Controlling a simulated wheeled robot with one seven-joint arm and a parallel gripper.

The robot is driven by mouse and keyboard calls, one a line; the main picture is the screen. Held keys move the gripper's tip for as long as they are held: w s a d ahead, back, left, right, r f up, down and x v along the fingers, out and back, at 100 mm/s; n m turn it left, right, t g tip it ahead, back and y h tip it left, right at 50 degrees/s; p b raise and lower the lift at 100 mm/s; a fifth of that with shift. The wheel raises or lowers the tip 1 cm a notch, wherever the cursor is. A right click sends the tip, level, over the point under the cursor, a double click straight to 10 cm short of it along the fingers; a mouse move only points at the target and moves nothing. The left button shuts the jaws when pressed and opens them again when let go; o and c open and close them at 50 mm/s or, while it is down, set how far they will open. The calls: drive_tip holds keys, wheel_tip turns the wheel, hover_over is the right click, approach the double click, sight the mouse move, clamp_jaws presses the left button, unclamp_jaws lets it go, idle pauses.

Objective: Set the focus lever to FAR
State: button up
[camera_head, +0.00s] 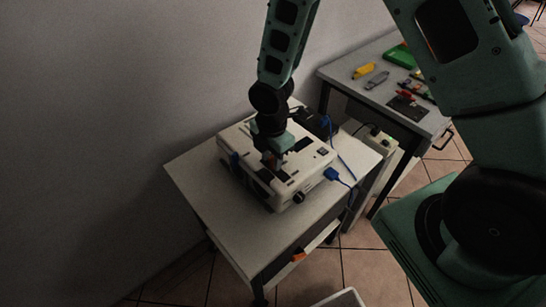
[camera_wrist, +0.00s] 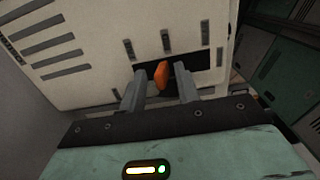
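The white projector-like device (camera_head: 318,157) sits on the small table. My gripper (camera_head: 270,160) is over its top, toward the front. In the wrist view the device's white casing (camera_wrist: 100,35) fills the upper part, with dark vent slots. An orange lever (camera_wrist: 161,75) stands out of a dark slot in the casing. My gripper (camera_wrist: 159,88) is open, with one grey finger on each side of the lever. A gap shows between the lever and each finger. Any labels at the lever are too small or dark to read.
The small table (camera_head: 205,195) has free room at its left and front. A blue cable plug (camera_head: 331,174) is at the device's right side, its cable hanging over the table edge. A grey bench (camera_head: 350,72) behind holds tools and a green tray. A wall is at left.

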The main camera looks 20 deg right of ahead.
sight(272, 157)
wheel_tip(272, 157, up, 17)
drive_tip(key=shift+r+b, duration=0.2)
drive_tip(key=shift+b, duration=0.2)
idle(0.4)
